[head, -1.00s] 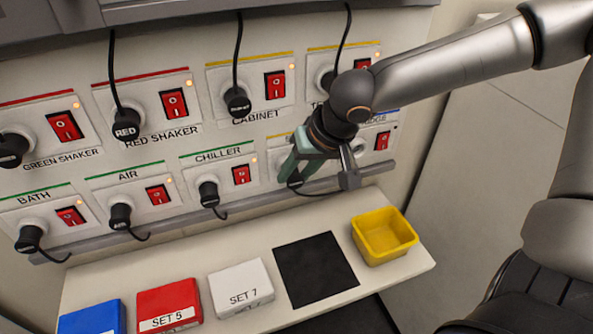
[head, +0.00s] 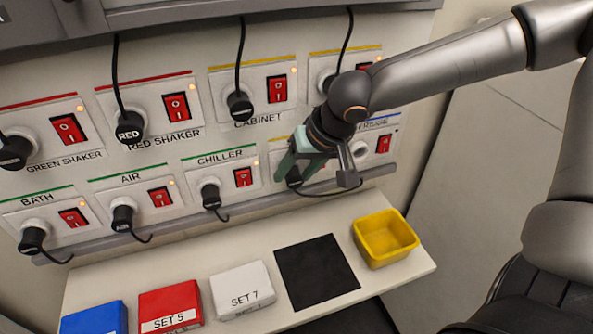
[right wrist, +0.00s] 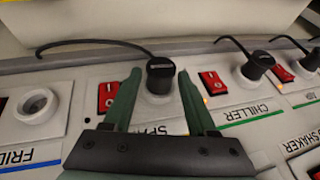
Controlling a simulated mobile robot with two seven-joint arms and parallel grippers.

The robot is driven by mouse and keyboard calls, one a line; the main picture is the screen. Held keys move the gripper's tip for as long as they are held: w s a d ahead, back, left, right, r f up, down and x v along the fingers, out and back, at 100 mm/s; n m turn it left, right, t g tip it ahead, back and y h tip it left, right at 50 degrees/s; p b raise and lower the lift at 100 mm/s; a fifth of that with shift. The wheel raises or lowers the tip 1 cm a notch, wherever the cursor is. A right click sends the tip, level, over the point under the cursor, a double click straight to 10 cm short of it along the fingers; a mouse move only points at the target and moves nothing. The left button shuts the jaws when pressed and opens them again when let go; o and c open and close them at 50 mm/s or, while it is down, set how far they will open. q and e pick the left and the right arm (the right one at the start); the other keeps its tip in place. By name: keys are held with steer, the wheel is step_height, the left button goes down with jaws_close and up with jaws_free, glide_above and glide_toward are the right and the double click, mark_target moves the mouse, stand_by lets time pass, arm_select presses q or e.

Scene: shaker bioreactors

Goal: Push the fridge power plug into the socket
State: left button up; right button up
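The fridge socket (head: 358,149) is an empty white ring at the right end of the lower row, beside its red switch. A black plug (right wrist: 160,74) with a cable sits in the neighbouring socket, whose label starts "SPA". My right gripper (head: 293,174) is at this plug. In the right wrist view its green fingers stand on either side of the plug, with gaps showing, so it is open around it. My left gripper is not in view.
The chiller plug (head: 211,195) and other plugs fill nearby sockets. A grey rail (head: 245,204) runs below the lower row. The shelf holds a yellow bin (head: 385,238), a black mat (head: 317,272) and several coloured boxes, including white SET 7 (head: 242,288).

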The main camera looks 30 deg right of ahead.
steer(key=shift+o, duration=1.2)
steer(key=p+v, duration=0.3)
steer(key=v, duration=0.9)
steer(key=shift+r, duration=0.3)
steer(key=shift+s, duration=0.1)
steer(key=shift+f, duration=0.1)
